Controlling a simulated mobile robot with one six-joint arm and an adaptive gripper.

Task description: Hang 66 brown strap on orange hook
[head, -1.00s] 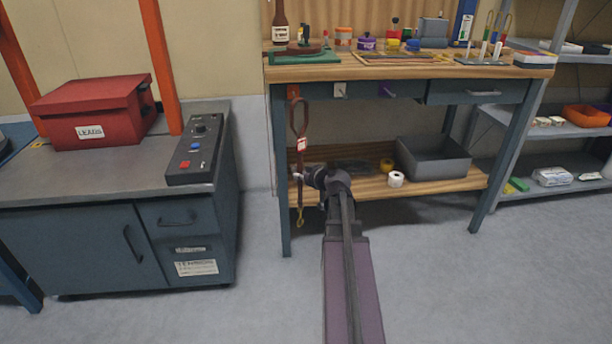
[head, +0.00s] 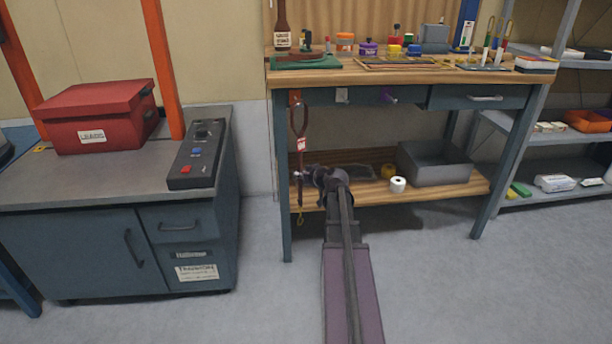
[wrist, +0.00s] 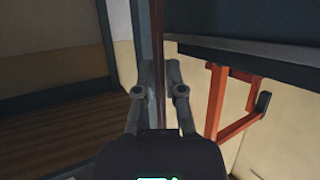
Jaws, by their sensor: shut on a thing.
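The brown strap (head: 305,122) hangs upright at the bench's left front leg. Its loop is at the top, a white and red tag (head: 301,144) below it, and a brass-coloured clip (head: 300,219) at the bottom. The orange hook (head: 295,97) is on the bench's front rail. The loop's top is right at the hook in the picture; I cannot tell whether it is around it. My gripper (head: 299,175) is shut on the strap below the tag. In the wrist view the strap (wrist: 157,50) runs dark red between my fingers (wrist: 160,75).
A white hook (head: 342,96) and a purple hook (head: 388,97) sit to the right on the same rail. The bench's left leg (head: 281,180) is close beside the strap. The lower shelf (head: 440,192) holds a grey bin (head: 440,170) and rolls. Open floor lies in front.

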